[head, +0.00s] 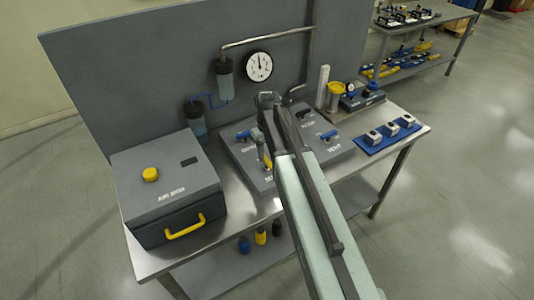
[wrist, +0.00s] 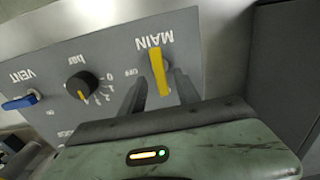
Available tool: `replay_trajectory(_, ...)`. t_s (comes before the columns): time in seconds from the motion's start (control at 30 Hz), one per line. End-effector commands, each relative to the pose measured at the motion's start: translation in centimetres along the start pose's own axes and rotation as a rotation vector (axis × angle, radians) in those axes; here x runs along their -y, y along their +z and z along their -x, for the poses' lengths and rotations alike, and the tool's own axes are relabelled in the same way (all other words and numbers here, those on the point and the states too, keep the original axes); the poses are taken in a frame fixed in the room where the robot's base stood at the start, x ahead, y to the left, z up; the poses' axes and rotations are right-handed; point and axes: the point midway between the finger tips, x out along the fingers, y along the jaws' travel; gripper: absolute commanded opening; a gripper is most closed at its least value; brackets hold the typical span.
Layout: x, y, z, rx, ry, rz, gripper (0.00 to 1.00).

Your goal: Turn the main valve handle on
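The yellow main valve handle (wrist: 158,72) stands out from the grey panel beside the upside-down word MAIN in the wrist view. A small OFF mark is printed beside it. My gripper (wrist: 160,82) is open, with one dark finger on each side of the handle. A gap shows between the handle and the fingers; I cannot tell whether any part touches. In the head view the handle (head: 267,162) is a small patch of yellow just below my gripper (head: 262,150), partly hidden by it.
A black knob (wrist: 82,86) with a bar scale and a blue VENT handle (wrist: 20,102) share the panel. In the head view a grey box (head: 165,180) with a yellow button stands left. A round gauge (head: 258,66) and pipes are on the backboard.

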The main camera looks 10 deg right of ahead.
Motion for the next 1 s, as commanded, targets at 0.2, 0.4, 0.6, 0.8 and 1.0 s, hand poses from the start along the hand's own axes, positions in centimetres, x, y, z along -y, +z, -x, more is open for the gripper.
replay_trajectory(0.2, 0.0, 0.0, 4.9, 0.0, 0.0, 0.001, 0.38)
replay_trajectory(0.4, 0.0, 0.0, 5.4, 0.0, 0.0, 0.001, 0.38)
replay_trajectory(0.6, 0.1, 0.1, 5.0, 0.0, 0.0, -0.001, 0.38)
replay_trajectory(0.8, 2.6, 7.2, -1.6, 0.0, 0.0, -0.136, 0.38)
replay_trajectory(1.0, 4.9, 13.5, -6.2, 0.0, 0.0, -0.294, 0.38)
